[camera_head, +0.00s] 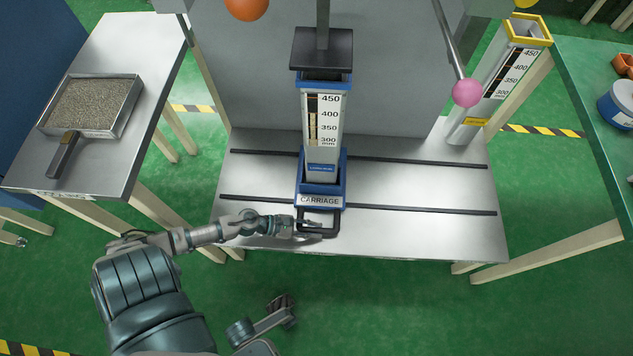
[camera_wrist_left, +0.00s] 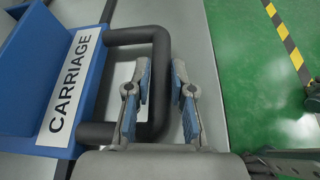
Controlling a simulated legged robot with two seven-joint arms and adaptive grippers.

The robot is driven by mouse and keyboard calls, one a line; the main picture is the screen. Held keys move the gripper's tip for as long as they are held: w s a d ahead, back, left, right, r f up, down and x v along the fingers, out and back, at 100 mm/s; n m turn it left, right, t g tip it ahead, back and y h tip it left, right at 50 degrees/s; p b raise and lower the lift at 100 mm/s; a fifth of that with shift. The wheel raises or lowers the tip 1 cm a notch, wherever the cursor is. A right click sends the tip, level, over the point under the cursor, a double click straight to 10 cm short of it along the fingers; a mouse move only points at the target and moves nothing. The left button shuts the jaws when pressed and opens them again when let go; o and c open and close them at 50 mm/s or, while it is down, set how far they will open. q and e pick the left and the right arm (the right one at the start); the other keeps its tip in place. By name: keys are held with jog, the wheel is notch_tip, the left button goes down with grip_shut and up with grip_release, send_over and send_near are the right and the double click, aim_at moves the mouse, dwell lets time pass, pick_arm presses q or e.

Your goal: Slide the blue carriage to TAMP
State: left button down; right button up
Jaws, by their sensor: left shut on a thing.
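The blue carriage (camera_head: 342,193) sits at the middle of the steel bench, across two dark rails, with a white CARRIAGE label at its front. Its label also shows in the left wrist view (camera_wrist_left: 70,85). The black handle (camera_head: 333,229) juts from the carriage's front. My left gripper (camera_head: 315,230) is shut on the handle's outer bar (camera_wrist_left: 160,70), one finger on each side. No TAMP marking is readable.
The rails (camera_head: 430,207) are clear on both sides of the carriage. A pink ball on a lever (camera_head: 466,93) and a yellow-topped column (camera_head: 480,100) stand at right. An orange ball (camera_head: 246,8) hangs at top. A tray of grains (camera_head: 132,105) and a dark-handled tool (camera_head: 62,155) lie on the left table.

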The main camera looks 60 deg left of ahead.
pick_arm(q)
jog(key=shift+s+a, duration=0.25)
jog(key=c, duration=1)
grip_release()
jog(key=shift+w, duration=0.1)
